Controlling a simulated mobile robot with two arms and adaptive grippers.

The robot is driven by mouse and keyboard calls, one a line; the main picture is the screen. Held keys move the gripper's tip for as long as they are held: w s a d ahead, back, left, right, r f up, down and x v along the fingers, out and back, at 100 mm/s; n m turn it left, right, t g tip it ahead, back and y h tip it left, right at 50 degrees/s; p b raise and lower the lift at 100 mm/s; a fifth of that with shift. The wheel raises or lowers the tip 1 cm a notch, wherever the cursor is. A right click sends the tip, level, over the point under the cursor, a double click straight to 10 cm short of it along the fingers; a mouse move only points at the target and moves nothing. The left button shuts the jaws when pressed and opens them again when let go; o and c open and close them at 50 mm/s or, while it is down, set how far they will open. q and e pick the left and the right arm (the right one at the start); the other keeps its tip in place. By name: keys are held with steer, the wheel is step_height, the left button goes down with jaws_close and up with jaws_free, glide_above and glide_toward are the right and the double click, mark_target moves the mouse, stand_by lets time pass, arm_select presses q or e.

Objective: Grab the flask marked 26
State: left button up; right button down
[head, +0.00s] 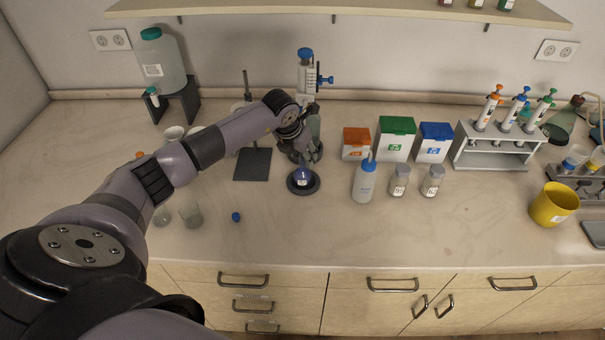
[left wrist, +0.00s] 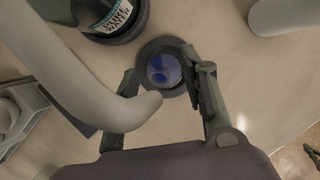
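A small flask with blue contents (head: 303,177) stands on a round black base (head: 303,188) near the middle of the bench. In the left wrist view the flask (left wrist: 163,70) shows from above, between the ends of the fingers. Its label is too small to read, so I cannot tell whether it is marked 26. My left gripper (head: 302,160) is just above and behind the flask in the head view. In the left wrist view its fingers (left wrist: 164,72) are spread apart, with no clear contact on the flask.
A dispenser bottle (head: 305,75) stands close behind; its water label shows in the left wrist view (left wrist: 112,14). A pale curved tube (left wrist: 100,80) crosses near the left finger. A wash bottle (head: 364,182) stands to the right.

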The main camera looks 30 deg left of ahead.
arm_select(q)
steer(key=shift+c, duration=0.6)
jaws_close()
stand_by(0.3)
